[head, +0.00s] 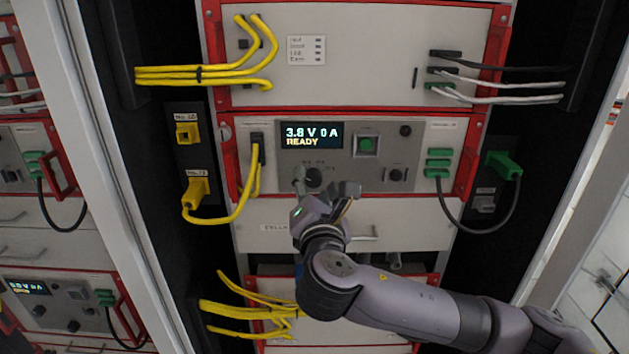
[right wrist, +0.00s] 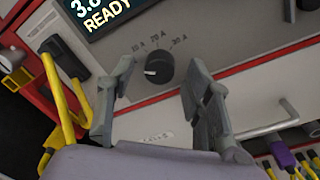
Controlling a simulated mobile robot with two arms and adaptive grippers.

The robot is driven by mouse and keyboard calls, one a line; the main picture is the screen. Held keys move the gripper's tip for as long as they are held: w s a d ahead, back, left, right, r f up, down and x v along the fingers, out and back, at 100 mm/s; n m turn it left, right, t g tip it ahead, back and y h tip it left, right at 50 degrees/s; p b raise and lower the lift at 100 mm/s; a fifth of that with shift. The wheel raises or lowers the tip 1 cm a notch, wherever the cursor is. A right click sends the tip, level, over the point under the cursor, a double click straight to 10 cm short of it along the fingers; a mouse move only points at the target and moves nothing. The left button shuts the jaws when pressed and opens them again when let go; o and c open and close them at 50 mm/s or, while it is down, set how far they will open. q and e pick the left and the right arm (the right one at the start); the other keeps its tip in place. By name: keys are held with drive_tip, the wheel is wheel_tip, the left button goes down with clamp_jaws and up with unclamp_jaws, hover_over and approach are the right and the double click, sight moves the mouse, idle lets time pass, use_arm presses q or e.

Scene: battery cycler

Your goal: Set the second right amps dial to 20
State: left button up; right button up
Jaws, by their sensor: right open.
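The amps dial (head: 314,177) is a round black knob on the grey panel under the lit display (head: 312,135), which reads 3.8 V 0 A READY. In the right wrist view the dial (right wrist: 160,69) has a white mark pointing left, below the 10 A label; the 20 A and 30 A labels follow along the arc to the right. My right gripper (head: 326,184) is open in front of the panel. In the right wrist view its fingers (right wrist: 158,78) stand either side of the dial, with visible gaps. My left gripper is out of view.
A second black knob (head: 396,174) and a green button (head: 366,144) are to the right on the panel. Yellow cables (head: 250,190) hang at the left and a dark cable with a green plug (head: 503,164) at the right. A drawer handle (right wrist: 268,127) lies below.

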drive_tip(key=shift+w, duration=0.1)
drive_tip(key=shift+c, duration=0.3)
clamp_jaws()
idle(0.4)
